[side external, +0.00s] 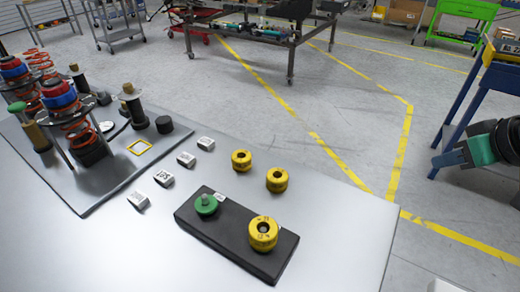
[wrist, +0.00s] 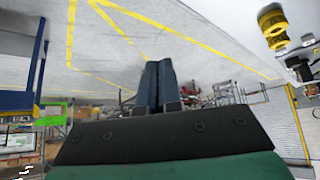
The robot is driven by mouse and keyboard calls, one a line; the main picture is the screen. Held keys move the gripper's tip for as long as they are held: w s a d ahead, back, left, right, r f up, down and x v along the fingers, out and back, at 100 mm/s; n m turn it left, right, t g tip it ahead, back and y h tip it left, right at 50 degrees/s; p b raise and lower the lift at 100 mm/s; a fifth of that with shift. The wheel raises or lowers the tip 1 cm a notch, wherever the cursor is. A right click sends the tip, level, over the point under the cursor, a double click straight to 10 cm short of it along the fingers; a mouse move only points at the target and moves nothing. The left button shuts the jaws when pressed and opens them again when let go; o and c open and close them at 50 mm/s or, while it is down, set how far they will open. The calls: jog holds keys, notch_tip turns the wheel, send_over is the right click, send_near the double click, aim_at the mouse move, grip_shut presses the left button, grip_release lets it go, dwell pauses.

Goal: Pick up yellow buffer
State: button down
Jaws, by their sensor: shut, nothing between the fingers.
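Three yellow buffers show in the side view, each a round ring-like piece. One yellow buffer (side external: 241,160) and a second yellow buffer (side external: 277,180) stand on the grey table. A third yellow buffer (side external: 263,233) sits on the black block (side external: 228,230), beside a green piece (side external: 206,204). My gripper (side external: 434,168) is at the right edge of the side view, off the table and well apart from the buffers. In the wrist view its two dark fingers (wrist: 158,64) are together and empty.
A dark mat (side external: 75,190) with spring assemblies (side external: 75,125) stands at the far left. A blue-legged stand (side external: 465,110) is behind my gripper.

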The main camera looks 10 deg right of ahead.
jog(key=shift+c, duration=0.8)
grip_release()
jog(key=n+g+y, duration=0.1)
jog(key=n+g, duration=0.2)
send_near(275, 176)
jog(key=x, duration=0.2)
jog(key=shift+w+d+f, duration=0.15)
jog(key=shift+d+f, duration=0.05)
jog(key=shift+f, duration=0.15)
jog(key=shift+w+a+f, duration=0.15)
jog(key=shift+a+f, duration=0.2)
jog(key=shift+f, duration=0.2)
jog(key=shift+x, duration=2.45)
